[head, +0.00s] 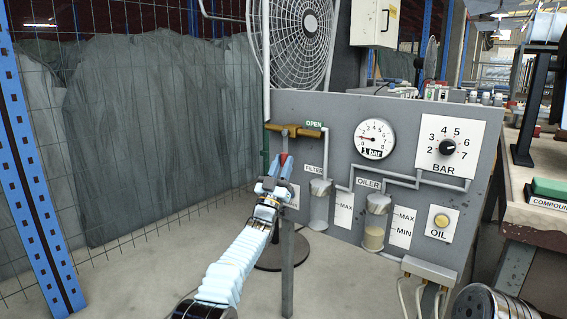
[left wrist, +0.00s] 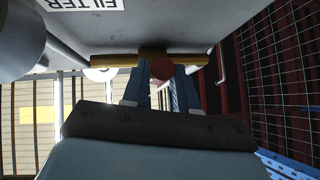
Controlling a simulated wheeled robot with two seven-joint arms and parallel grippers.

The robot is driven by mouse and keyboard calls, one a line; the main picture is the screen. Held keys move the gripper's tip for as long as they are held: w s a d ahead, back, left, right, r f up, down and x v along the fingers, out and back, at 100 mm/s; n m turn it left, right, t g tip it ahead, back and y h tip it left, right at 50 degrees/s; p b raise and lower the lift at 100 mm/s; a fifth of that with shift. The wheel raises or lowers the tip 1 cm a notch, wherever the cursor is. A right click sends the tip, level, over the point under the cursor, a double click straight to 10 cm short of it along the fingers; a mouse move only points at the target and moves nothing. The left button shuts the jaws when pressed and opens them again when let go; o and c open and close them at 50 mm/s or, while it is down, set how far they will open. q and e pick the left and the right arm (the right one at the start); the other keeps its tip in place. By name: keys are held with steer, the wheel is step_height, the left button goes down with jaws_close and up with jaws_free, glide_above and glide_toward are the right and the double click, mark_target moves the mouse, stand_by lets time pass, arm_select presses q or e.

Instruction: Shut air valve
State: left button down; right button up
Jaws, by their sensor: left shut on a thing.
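My left gripper (head: 280,172) reaches up from below and is shut on the red handle. In the left wrist view, the brass valve (left wrist: 128,60) runs across the top, with the round red handle part (left wrist: 167,69) between my left fingers (left wrist: 158,92). The fingers hide part of the handle. My right gripper is in neither view.
The panel (head: 340,109) carries a round pressure gauge (head: 374,138), a BAR dial (head: 447,147), filter (head: 320,200) and oiler (head: 376,215) bowls and grey pipes. A wire fence (head: 150,225) stands left. A workbench (head: 535,213) stands right.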

arm_select(q)
steer(key=shift+a+r+m+h, duration=0.1)
steer(key=shift+r+m+h, duration=0.05)
steer(key=shift+m+h, duration=0.2)
steer(key=c, duration=0.9)
jaws_free()
steer(key=shift+w, duration=0.15)
steer(key=shift+s+a+f+b, duration=0.1)
steer(key=shift+s+f+b, duration=0.1)
steer(key=shift+f+b, duration=0.35)
steer(key=shift+b+v, duration=0.85)
steer(key=shift+v, duration=0.15)
steer(key=v, duration=1)
steer(key=shift+s+a+f+b, duration=0.1)
steer(key=shift+s+a+b, duration=0.05)
steer(key=shift+s+b, duration=0.25)
